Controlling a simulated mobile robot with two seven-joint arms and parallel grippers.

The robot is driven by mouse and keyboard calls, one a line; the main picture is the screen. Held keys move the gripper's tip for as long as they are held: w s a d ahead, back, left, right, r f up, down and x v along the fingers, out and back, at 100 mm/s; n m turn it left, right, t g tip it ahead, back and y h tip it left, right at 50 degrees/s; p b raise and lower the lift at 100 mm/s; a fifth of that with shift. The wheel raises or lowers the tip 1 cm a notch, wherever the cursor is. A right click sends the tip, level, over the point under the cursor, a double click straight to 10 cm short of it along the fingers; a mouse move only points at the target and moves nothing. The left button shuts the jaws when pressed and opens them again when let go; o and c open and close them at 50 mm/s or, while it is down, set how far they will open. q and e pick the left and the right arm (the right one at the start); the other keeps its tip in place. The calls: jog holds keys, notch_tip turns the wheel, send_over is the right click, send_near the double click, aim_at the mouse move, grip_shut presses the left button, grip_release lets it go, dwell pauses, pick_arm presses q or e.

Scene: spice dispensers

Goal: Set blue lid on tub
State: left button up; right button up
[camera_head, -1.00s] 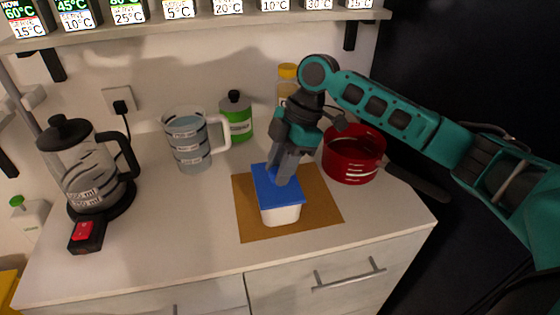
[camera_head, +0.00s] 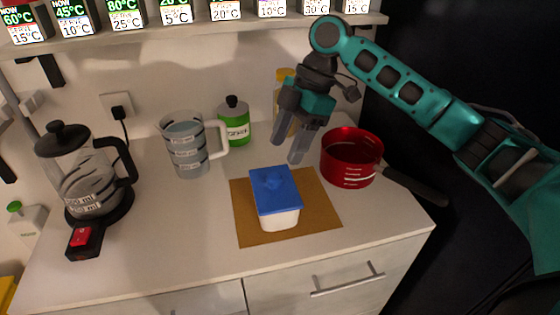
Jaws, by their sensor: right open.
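The blue lid (camera_head: 275,190) lies on top of the white tub (camera_head: 279,221), covering its opening as far as I can see. The tub stands upright on a brown mat (camera_head: 321,212) on the counter. My right gripper (camera_head: 287,158) is open and empty, above and behind the lid, with its fingers pointing down and apart from it. My left gripper does not show.
A red saucepan (camera_head: 351,158) stands right of the mat, its dark handle towards the right. A measuring jug (camera_head: 187,147), a green bottle (camera_head: 235,124) and a glass kettle (camera_head: 87,184) stand on the left.

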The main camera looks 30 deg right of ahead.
jog(key=v, duration=0.6)
jog(key=shift+a+f, duration=0.1)
dwell(0.4)
